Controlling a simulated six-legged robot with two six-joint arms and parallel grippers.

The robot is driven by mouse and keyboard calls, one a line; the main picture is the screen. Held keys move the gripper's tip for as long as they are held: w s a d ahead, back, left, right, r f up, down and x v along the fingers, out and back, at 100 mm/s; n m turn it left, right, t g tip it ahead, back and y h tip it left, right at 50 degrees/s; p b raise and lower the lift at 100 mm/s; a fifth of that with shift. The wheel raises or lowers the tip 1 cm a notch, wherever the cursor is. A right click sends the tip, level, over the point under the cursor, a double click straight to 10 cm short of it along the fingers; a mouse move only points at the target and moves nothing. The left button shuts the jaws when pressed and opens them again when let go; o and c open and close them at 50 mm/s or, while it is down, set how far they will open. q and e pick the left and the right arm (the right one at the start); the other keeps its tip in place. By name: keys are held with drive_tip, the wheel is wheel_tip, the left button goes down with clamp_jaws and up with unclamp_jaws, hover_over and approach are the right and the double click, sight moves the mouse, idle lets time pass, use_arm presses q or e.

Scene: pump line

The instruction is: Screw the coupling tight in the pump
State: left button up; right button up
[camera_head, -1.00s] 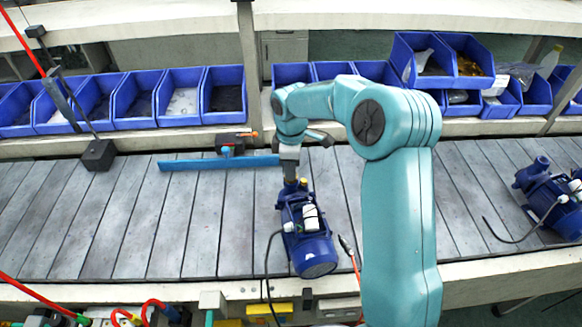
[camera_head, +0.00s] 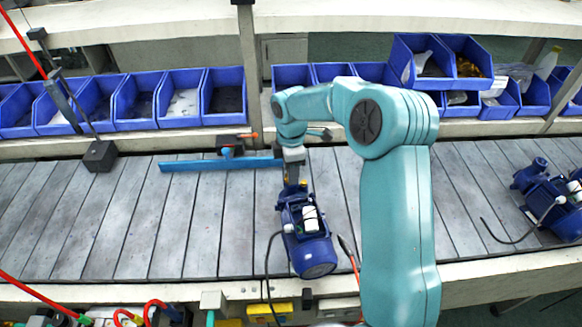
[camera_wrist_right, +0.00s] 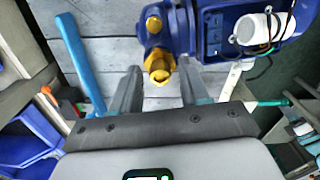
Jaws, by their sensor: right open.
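The blue pump (camera_head: 306,240) lies on the slatted conveyor in the head view, below my right gripper. It also fills the upper right of the wrist view (camera_wrist_right: 215,30). A brass coupling (camera_wrist_right: 159,64) sticks out of the pump's end, with another brass part behind it. My right gripper (camera_wrist_right: 160,88) is open, its two grey fingers on either side of the coupling with gaps visible. In the head view the right gripper (camera_head: 292,176) points down at the pump's far end, where the coupling is hard to make out. My left gripper is not in view.
A blue rail (camera_head: 215,164) lies along the conveyor's far side, close to my right gripper. A second blue pump (camera_head: 550,200) lies at the right. Blue bins (camera_head: 180,97) line the shelf behind. The conveyor (camera_head: 130,215) is clear at the left.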

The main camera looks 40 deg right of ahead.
drive_tip(key=n, duration=0.2)
drive_tip(key=shift+r+n+p, duration=0.1)
drive_tip(key=shift+n+p, duration=0.2)
drive_tip(key=shift+p, duration=0.05)
drive_tip(key=shift+n, duration=0.3)
drive_tip(key=shift+n+p, duration=0.5)
drive_tip(key=shift+n, duration=1.2)
